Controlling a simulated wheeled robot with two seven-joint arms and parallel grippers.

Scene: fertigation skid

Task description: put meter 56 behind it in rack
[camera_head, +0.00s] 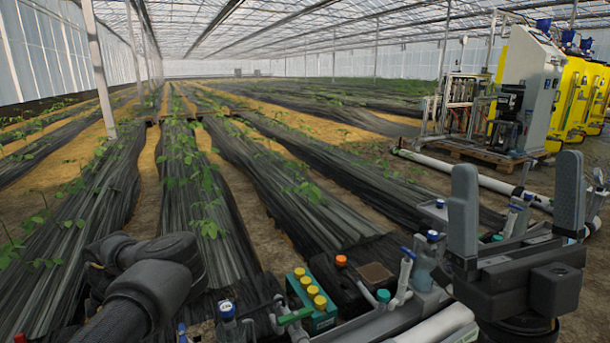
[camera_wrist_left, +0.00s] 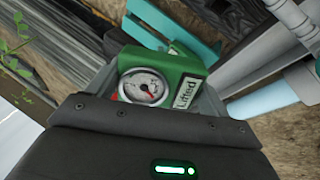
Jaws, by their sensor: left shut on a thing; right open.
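In the left wrist view, a green device (camera_wrist_left: 188,68) with a round white dial (camera_wrist_left: 142,88) and a label reading "Lifted" sits between the fingers of my left gripper (camera_wrist_left: 160,95). That gripper is shut on it. No number 56 can be read, so I cannot tell whether this is meter 56. In the head view my left arm comes in at lower left and its gripper is not seen. My right gripper (camera_head: 517,205) is open and empty at the right, fingers pointing up. No rack can be made out for certain.
Teal parts (camera_wrist_left: 165,25) and pipes (camera_wrist_left: 275,55) lie close beyond my left gripper. Covered plant beds (camera_head: 290,190) fill the background.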

